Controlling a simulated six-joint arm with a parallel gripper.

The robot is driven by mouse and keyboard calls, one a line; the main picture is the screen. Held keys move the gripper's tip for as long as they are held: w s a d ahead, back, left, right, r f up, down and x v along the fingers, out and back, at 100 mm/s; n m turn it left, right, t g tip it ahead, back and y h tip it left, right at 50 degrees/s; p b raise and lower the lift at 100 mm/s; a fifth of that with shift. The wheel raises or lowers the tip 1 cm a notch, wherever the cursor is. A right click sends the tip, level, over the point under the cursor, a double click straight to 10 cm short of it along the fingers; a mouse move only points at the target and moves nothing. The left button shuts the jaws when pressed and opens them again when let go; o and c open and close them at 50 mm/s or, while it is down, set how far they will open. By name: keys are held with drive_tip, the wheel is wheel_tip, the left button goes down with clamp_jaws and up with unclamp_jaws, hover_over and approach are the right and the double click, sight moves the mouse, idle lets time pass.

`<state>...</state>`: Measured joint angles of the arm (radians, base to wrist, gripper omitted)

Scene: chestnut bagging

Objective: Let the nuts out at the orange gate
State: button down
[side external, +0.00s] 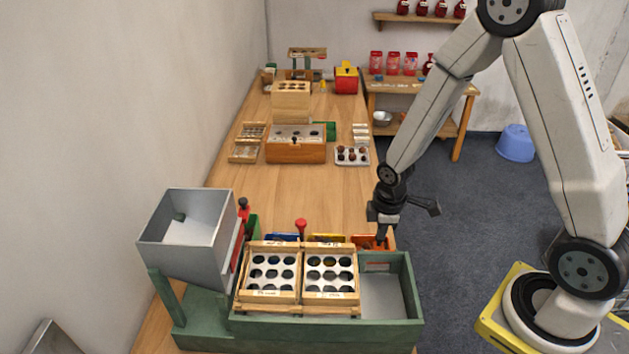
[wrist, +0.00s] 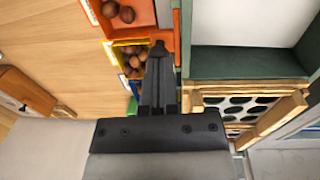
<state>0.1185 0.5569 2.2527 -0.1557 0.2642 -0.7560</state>
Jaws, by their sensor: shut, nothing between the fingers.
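The orange tray (wrist: 138,30) lies at the top of the wrist view with a few brown nuts (wrist: 118,12) in it. In the side view its orange part (side external: 368,241) shows behind the green box's right half. An orange upright strip (wrist: 177,35) stands between that tray and the green box; I cannot tell whether it is the gate. My gripper (wrist: 160,46) is shut and empty, its fingertips beside this strip, near the yellow tray's corner. In the side view my gripper (side external: 382,238) points down at the orange part; contact cannot be told.
The green box (side external: 330,325) holds two wooden hole trays (side external: 270,298); its right bay is empty. A grey hopper (side external: 185,240) stands left. A yellow tray (wrist: 118,52) with nuts and a red-knobbed post (side external: 301,226) are close by. The table beyond is clear up to a wooden block (side external: 296,150).

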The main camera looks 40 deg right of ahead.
sight(380, 250)
drive_tip(key=shift+s+f, duration=0.1)
drive_tip(key=shift+f, duration=1.3)
drive_tip(key=shift+r, duration=0.2)
wheel_tip(380, 250, up, 14)
drive_tip(key=shift+s+a, duration=0.35)
drive_tip(key=s+a+m+t, duration=0.1)
drive_tip(key=s+a+m, duration=0.3)
drive_tip(key=m, duration=0.5)
drive_tip(key=shift+s+f+t+y, duration=0.3)
drive_tip(key=shift+s+t, duration=0.1)
drive_tip(key=shift+s, duration=0.1)
idle(0.9)
